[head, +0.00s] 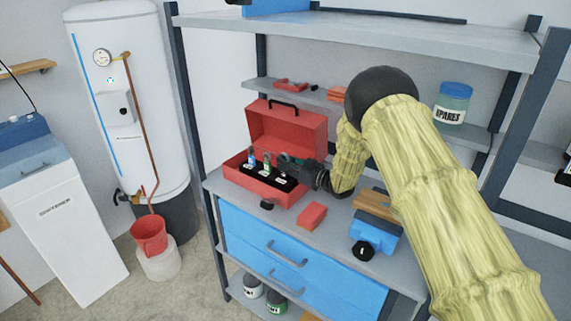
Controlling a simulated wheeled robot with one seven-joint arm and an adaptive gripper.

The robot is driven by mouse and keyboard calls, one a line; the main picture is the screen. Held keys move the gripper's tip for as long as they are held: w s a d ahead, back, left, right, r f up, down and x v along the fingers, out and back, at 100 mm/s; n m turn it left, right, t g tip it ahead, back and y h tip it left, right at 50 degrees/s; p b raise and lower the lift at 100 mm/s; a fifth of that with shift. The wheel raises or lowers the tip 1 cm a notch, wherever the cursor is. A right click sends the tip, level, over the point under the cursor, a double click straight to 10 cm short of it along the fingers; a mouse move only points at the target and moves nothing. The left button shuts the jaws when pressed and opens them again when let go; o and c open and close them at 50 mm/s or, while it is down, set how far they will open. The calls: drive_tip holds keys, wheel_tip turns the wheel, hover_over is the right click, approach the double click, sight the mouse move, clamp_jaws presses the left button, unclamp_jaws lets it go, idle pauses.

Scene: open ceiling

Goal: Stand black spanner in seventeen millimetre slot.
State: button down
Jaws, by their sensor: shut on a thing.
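My gripper (296,168) reaches in from the right over the open red toolbox (236,174). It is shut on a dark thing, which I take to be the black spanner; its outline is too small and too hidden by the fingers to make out. A black slotted insert (258,179) with small white labels lies in the box. A blue-marked tool (252,160) and a green-marked tool (266,165) stand upright in it, left of my gripper. The label sizes cannot be read, so I cannot tell which slot is the seventeen millimetre one.
The box's raised lid (288,131) stands behind my gripper. A shelf (380,43) hangs above, with a SPARES jar (452,103) behind my arm.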

drive_tip(key=shift+f+b, duration=0.55)
drive_tip(key=shift+f, duration=0.45)
drive_tip(key=c, duration=1.4)
unclamp_jaws()
drive_tip(key=shift+r, duration=5)
